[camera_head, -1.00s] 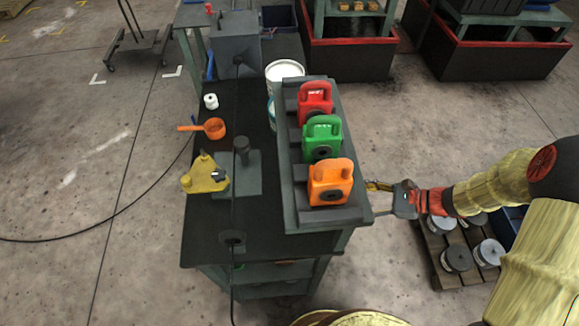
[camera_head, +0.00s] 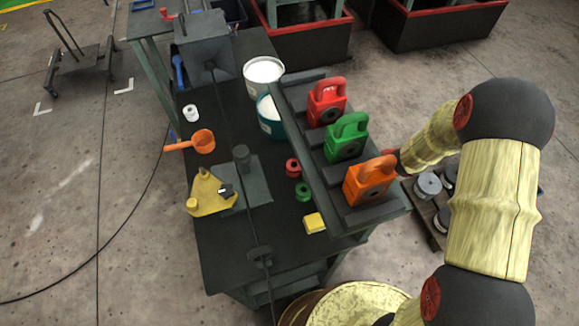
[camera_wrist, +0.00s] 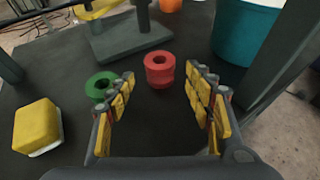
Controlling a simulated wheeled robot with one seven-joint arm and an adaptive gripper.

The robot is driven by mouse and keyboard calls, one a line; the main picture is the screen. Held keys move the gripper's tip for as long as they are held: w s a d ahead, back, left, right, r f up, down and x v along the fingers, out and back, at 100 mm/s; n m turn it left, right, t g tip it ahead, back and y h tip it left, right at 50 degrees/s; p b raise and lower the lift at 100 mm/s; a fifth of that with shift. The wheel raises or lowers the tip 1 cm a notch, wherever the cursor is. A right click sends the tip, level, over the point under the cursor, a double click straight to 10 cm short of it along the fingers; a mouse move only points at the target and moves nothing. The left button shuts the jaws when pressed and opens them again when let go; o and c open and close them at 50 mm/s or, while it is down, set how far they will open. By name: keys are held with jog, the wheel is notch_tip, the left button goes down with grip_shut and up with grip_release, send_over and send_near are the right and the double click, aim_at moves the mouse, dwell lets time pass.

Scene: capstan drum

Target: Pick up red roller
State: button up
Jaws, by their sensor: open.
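The red roller (camera_head: 293,167) is a small spool with a central hole, standing on the dark table top beside the rack. It also shows in the wrist view (camera_wrist: 160,74), just ahead of my gripper and between the lines of its two fingers. My gripper (camera_wrist: 160,95) is open and empty, with yellow-padded fingers on both sides. The fingertips appear apart from the roller. In the head view my gripper is hidden behind the rack and the orange block.
A green roller (camera_wrist: 102,86) is close by my left finger. A yellow block (camera_wrist: 38,126) lies further left. A teal bucket (camera_wrist: 245,30) stands right of the red roller. The rack (camera_head: 320,165) holds red, green and orange handled blocks. A grey plate (camera_wrist: 135,38) lies behind.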

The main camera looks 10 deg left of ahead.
aim_at(295, 166)
jog(key=b+x, duration=0.1)
jog(key=x, duration=0.5)
jog(key=shift+a+r, duration=0.1)
jog(key=shift+r, duration=0.05)
jog(key=shift+c, duration=1.2)
jog(key=c, duration=1)
